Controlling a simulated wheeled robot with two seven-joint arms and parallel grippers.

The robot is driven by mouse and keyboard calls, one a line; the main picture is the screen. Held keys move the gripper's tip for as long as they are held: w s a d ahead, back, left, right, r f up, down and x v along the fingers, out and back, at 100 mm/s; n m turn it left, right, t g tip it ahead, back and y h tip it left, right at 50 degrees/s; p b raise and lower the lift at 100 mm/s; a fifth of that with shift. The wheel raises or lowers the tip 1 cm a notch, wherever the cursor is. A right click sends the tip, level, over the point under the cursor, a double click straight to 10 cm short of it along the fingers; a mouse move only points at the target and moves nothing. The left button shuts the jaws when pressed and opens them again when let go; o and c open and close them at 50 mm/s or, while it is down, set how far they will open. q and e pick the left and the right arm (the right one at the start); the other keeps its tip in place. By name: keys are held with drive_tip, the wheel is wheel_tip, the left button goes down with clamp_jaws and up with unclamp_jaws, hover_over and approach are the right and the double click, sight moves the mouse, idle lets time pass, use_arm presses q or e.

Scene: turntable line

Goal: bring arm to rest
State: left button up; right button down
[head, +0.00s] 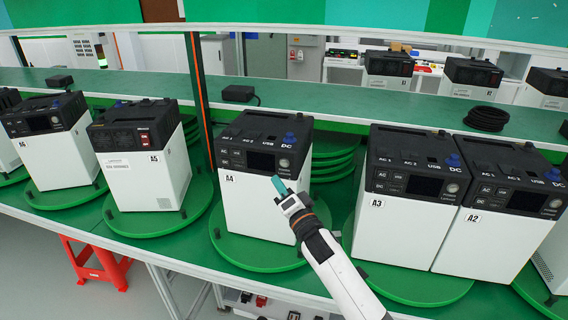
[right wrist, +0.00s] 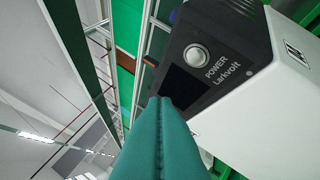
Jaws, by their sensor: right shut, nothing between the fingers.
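My right arm comes in from the lower right in the head view, and its gripper (head: 279,187) is at the front of the unit marked A4 (head: 258,200). The teal fingers are shut and empty, just below the A4 panel's screen and power button. In the right wrist view the closed fingers (right wrist: 160,104) point at the panel beside a dark screen and a round POWER button (right wrist: 197,56). Whether the fingertips touch the panel cannot be told. My left gripper is not in view.
Units A5 (head: 145,165), A3 (head: 402,215) and A2 (head: 500,225) stand on green turntables along the table (head: 330,190). A shelf (head: 330,115) behind holds a coiled black cable (head: 486,118) and black adapters. A red stool (head: 95,262) stands below at left. Open floor lies at lower left.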

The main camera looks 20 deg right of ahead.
idle(0.4)
drive_tip(key=s+f+n+g, duration=0.1)
drive_tip(key=s+f+g, duration=0.1)
drive_tip(key=f, duration=0.9)
drive_tip(key=s+d+f+n+g+h+b, duration=0.1)
drive_tip(key=s+f, duration=0.4)
drive_tip(key=f, duration=0.7)
drive_tip(key=s+d+f+n+g+h+b, duration=0.1)
drive_tip(key=s+f+g, duration=0.2)
drive_tip(key=f, duration=0.8)
drive_tip(key=shift+s+d+f+n+g, duration=0.15)
drive_tip(key=shift+f+n+g, duration=0.25)
drive_tip(key=shift+g, duration=0.2)
drive_tip(key=s+d+f+n+g+h+b, duration=0.15)
drive_tip(key=s+f+n+g, duration=0.45)
drive_tip(key=s+f, duration=2)
drive_tip(key=s+f+n+g+b, duration=0.1)
drive_tip(key=s+f+g, duration=0.1)
drive_tip(key=s, duration=0.9)
drive_tip(key=s+f+n+g, duration=0.1)
drive_tip(key=s+f+g, duration=0.2)
drive_tip(key=s, duration=0.8)
drive_tip(key=shift+g+b, duration=0.4)
drive_tip(key=shift+g, duration=0.1)
drive_tip(key=shift+s+f, duration=0.1)
